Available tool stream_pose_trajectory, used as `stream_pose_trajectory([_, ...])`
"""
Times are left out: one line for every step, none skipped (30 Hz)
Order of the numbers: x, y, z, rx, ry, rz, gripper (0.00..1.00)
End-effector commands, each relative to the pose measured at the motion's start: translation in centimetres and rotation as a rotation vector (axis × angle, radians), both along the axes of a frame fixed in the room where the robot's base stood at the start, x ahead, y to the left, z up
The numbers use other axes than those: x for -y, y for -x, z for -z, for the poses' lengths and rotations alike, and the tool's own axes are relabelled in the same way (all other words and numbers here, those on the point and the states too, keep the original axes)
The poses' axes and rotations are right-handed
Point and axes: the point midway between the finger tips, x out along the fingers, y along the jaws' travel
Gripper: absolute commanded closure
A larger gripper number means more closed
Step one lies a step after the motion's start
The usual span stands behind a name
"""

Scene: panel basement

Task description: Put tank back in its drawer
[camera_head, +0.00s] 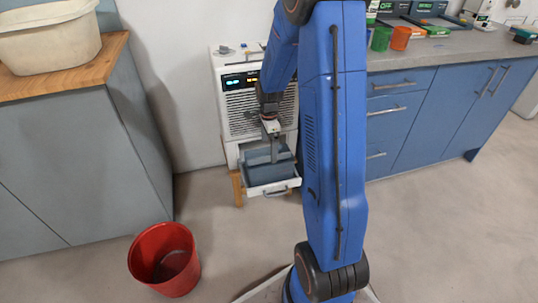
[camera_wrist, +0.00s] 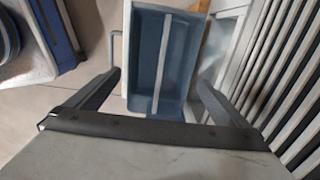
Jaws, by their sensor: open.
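The blue-grey tank (camera_head: 257,173) is in the pulled-out white drawer (camera_head: 280,188) at the bottom of a white unit. In the wrist view the tank (camera_wrist: 145,60) is open-topped, with a pale bar handle (camera_wrist: 166,58) running across its opening. White drawer edges show beside it; whether it is fully seated I cannot tell. My gripper (camera_head: 270,137) is just above the tank in the head view. In the wrist view my gripper (camera_wrist: 159,79) is open, with its fingers apart on either side of the bar. Nothing is visibly held.
The white unit (camera_head: 242,112) with a lit display stands against the wall, its slatted grille close on the right in the wrist view. A red bin (camera_head: 165,260) stands on the floor at left. Grey cabinets (camera_head: 85,165) and blue cabinets (camera_head: 420,120) flank the unit.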

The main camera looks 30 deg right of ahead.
Motion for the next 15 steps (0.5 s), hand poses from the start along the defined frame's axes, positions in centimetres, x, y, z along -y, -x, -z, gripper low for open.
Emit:
stream_pose_trajectory([0.0, 0.0, -0.9, 0.003, 0.001, 0.0, 0.0])
stream_pose_trajectory([0.0, -0.1, -1.3, 0.003, 0.001, 0.0, 0.0])
stream_pose_trajectory([0.0, -0.1, -1.8, 0.002, 0.001, 0.0, 0.0])
stream_pose_trajectory([0.0, -0.1, -2.1, 0.002, 0.001, 0.0, 0.0])
stream_pose_trajectory([0.0, -0.1, -2.4, 0.002, 0.001, 0.0, 0.0])
stream_pose_trajectory([0.0, -0.1, -2.7, 0.002, 0.001, 0.0, 0.0])
stream_pose_trajectory([0.0, 0.0, -2.9, 0.001, 0.0, 0.0, 0.0])
stream_pose_trajectory([0.0, 0.0, -3.0, 0.001, 0.0, 0.0, 0.0])
stream_pose_trajectory([0.0, 0.0, -3.3, 0.002, 0.001, -0.002, 0.0])
stream_pose_trajectory([-0.1, 0.1, -3.5, 0.003, 0.001, -0.007, 0.0])
stream_pose_trajectory([-0.2, 0.1, -3.7, 0.005, 0.001, -0.014, 0.0])
stream_pose_trajectory([-0.4, 0.3, -4.2, 0.009, 0.003, -0.031, 0.0])
stream_pose_trajectory([-0.6, 0.5, -4.7, 0.013, 0.004, -0.048, 0.0])
stream_pose_trajectory([-0.9, 0.7, -5.2, 0.019, 0.007, -0.069, 0.0])
stream_pose_trajectory([-1.3, 1.1, -6.0, 0.026, 0.008, -0.103, 0.0])
